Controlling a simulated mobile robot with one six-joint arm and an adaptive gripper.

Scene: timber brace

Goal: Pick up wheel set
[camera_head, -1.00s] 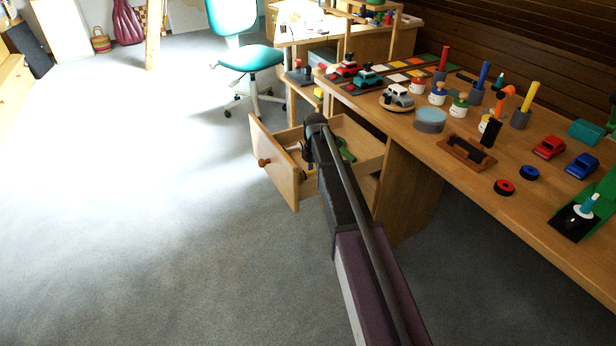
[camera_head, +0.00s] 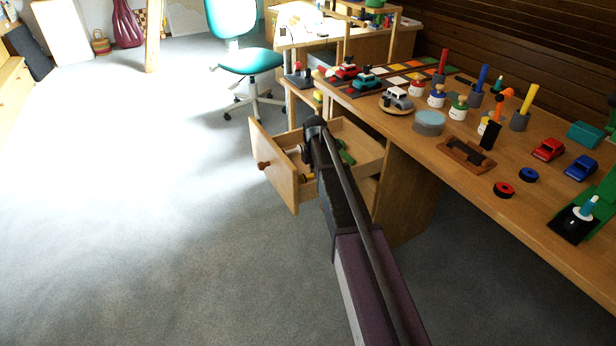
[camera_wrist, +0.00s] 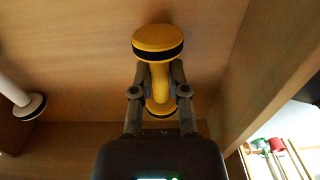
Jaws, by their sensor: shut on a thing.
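A yellow wheel set (camera_wrist: 157,43) with dark tyre bands shows in the wrist view. My gripper (camera_wrist: 160,80) is shut on its narrow axle, one finger on each side, with a wheel beyond the fingers and a wheel nearer me. In the head view my gripper (camera_head: 310,160) is down inside the open wooden drawer (camera_head: 279,187). My arm hides much of the drawer's inside there. A white wheel set (camera_wrist: 18,98) with a dark tyre lies in the drawer at the left of the wrist view, apart from my fingers.
A green piece (camera_head: 346,152) lies in the drawer right of my arm. The drawer walls stand close around my gripper. The floor at left is clear.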

